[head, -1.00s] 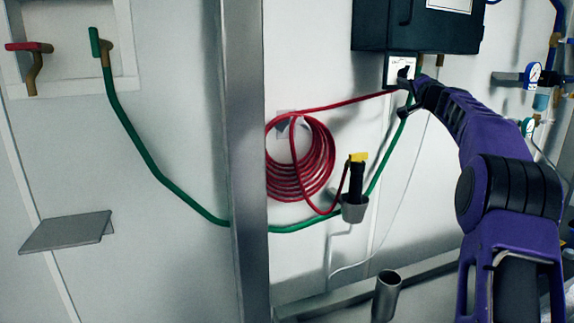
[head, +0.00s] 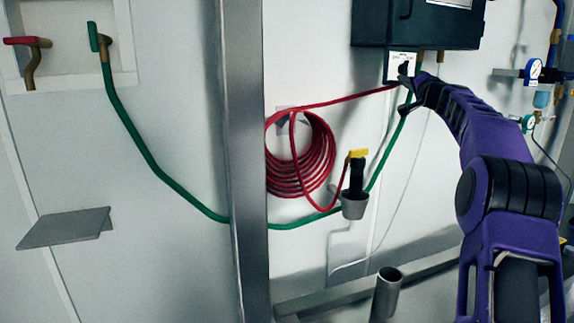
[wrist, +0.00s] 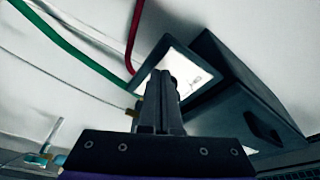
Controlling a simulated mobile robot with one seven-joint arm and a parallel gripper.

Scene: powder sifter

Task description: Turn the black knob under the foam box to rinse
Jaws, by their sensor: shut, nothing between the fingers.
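The foam box (head: 385,22) is a dark box on the wall at the top of the head view; it also shows at the right in the wrist view (wrist: 245,95). A white label plate (head: 392,72) sits just under it, and it shows behind my fingers in the wrist view (wrist: 178,52). My gripper (head: 406,84) is at the plate, its fingers (wrist: 158,80) shut together. The black knob is mostly hidden by the fingers; dark shapes merge there. I cannot tell which setting it points to, or whether the fingers touch it.
A red hose (head: 330,160) hangs coiled on the wall, with one end running up towards the plate. A green hose (head: 150,160) passes behind a steel post (head: 248,160). A yellow-topped nozzle (head: 356,175) stands in a grey holder. Gauges (head: 533,70) and pipes are at the right.

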